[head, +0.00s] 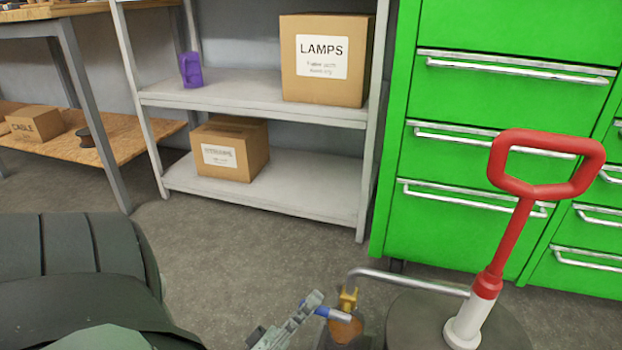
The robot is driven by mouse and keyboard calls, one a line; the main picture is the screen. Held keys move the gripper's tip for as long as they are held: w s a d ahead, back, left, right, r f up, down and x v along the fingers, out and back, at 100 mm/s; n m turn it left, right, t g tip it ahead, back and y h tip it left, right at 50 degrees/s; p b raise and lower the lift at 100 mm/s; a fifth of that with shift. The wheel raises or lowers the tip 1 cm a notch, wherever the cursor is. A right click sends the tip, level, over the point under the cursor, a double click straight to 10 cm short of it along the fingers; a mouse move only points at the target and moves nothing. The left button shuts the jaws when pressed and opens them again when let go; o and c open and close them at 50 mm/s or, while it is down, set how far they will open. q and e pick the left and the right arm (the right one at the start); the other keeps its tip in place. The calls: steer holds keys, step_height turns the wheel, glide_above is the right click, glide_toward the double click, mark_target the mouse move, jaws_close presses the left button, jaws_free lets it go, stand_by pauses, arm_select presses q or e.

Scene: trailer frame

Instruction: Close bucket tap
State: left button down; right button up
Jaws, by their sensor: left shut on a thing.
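A brass tap (348,298) with a blue lever handle (333,314) shows at the bottom centre. The lever lies tilted, pointing to the upper left. My left gripper (312,309) comes in from the lower left and is shut at the outer end of the blue handle. Its lower part is cut off by the frame's edge. A bent metal pipe (410,281) runs above the tap to a white and red stand with a red loop handle (547,190). The bucket cannot be clearly made out; a brown rounded part (345,329) shows just below the tap. My right gripper is not in view.
A grey round drum top (410,318) lies around the stand's foot. Green drawer cabinets (480,90) stand behind. A grey shelf (250,97) holds a LAMPS box (325,85), a lower carton (230,155) and a purple item (190,69). The floor before the shelf is clear.

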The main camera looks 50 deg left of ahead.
arm_select(q)
steer(key=shift+f+n+t+y, duration=0.35)
steer(key=shift+n+t+y, duration=0.15)
steer(key=shift+n+y, duration=0.45)
steer(key=shift+n, duration=0.35)
steer(key=c, duration=1.5)
jaws_free()
steer(key=shift+o, duration=0.2)
steer(key=d+v, duration=0.1)
steer(key=v, duration=0.6)
steer(key=shift+a+f, duration=0.3)
steer(key=shift+a, duration=0.15)
steer(key=shift+s, duration=0.1)
steer(key=shift+s, duration=0.1)
